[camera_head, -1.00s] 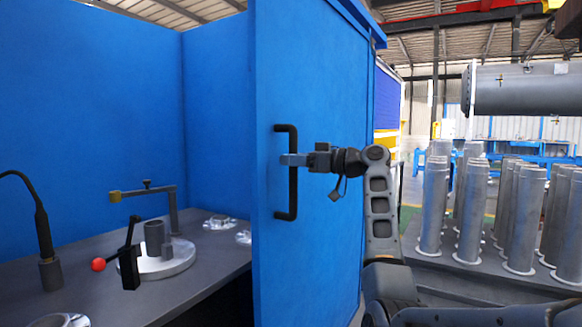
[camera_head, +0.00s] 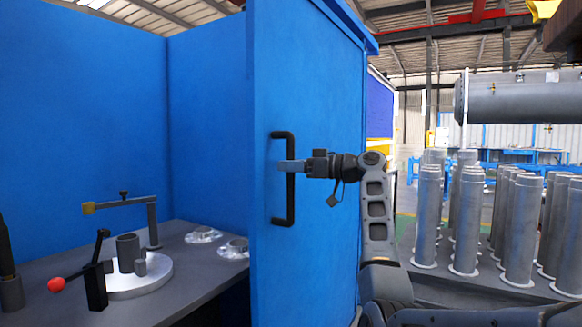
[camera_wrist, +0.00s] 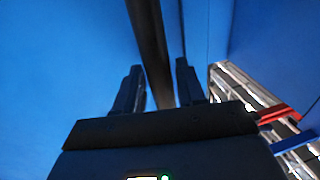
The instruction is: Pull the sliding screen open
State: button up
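The sliding screen (camera_head: 318,100) is a tall blue panel at the centre of the head view. A black vertical bar handle (camera_head: 290,205) stands on it. My gripper (camera_head: 288,166) is at the middle of the handle, reaching from the right. In the wrist view the handle (camera_wrist: 152,45) runs between the two dark fingers (camera_wrist: 160,90), one on each side, with little gap. The gripper appears shut on the bar; exact contact is hard to see. To the left of the screen's edge the booth stands open.
Inside the booth, a dark table (camera_head: 200,275) carries a round plate (camera_head: 140,278), a clamp arm (camera_head: 125,203), a red-knobbed lever (camera_head: 57,284) and flanged parts (camera_head: 203,235). Grey pipes (camera_head: 468,220) stand at the right, below a large horizontal cylinder (camera_head: 520,98).

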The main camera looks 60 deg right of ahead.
jog(key=shift+o, duration=0.6)
jog(key=v, duration=0.7)
jog(key=shift+s, duration=0.35)
